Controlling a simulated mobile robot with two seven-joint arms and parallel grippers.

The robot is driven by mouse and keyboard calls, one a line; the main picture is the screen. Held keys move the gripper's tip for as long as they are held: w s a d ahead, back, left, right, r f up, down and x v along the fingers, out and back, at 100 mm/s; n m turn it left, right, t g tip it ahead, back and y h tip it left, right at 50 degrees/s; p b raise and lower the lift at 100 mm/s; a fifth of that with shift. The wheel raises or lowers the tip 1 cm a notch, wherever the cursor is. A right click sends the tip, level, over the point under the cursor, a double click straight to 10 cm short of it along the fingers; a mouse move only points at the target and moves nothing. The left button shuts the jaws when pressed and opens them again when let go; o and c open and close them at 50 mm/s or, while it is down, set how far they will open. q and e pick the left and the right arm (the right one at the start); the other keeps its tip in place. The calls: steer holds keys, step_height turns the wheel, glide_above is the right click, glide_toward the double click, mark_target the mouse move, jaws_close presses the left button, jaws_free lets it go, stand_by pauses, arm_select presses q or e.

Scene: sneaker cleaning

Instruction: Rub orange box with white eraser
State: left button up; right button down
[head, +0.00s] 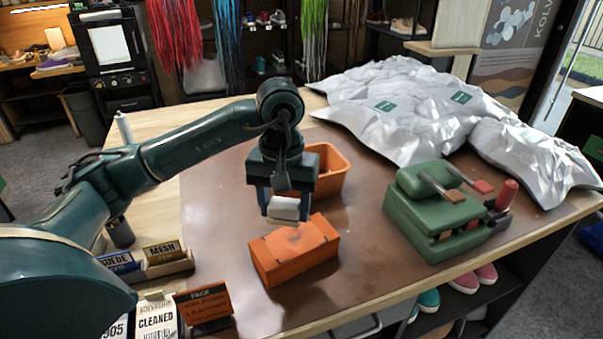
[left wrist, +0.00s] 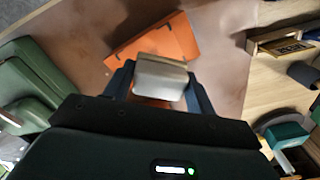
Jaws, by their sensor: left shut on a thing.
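The orange box (head: 295,256) lies on the brown mat near the middle of the table. A dark smudge shows on its top. My left gripper (head: 284,216) points down just above the far edge of the box. It is shut on the white eraser (head: 284,208). In the left wrist view the eraser (left wrist: 161,78) sits between the fingers, in front of the orange box (left wrist: 158,45). I cannot tell whether the eraser touches the box. My right gripper is not in view.
An orange bin (head: 330,170) stands right behind the box. A green caddy (head: 437,215) with brushes is to the right. White crumpled bags (head: 410,105) cover the back right. Small signs (head: 205,305) and a wooden holder (head: 165,268) stand at the front left. The mat between box and caddy is clear.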

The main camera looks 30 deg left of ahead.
arm_select(q)
steer(key=shift+w+a+r, duration=0.2)
steer(key=shift+w+r, duration=0.05)
steer(key=shift+w, duration=0.15)
steer(key=shift+w+f, duration=0.1)
steer(key=shift+s+f+b, duration=0.3)
steer(key=shift+f+b, duration=0.05)
steer(key=shift+f, duration=0.5)
step_height(320, 180, down, 3)
steer(key=shift+r+b, duration=0.1)
steer(key=shift+b, duration=0.75)
steer(key=shift+f, duration=0.6)
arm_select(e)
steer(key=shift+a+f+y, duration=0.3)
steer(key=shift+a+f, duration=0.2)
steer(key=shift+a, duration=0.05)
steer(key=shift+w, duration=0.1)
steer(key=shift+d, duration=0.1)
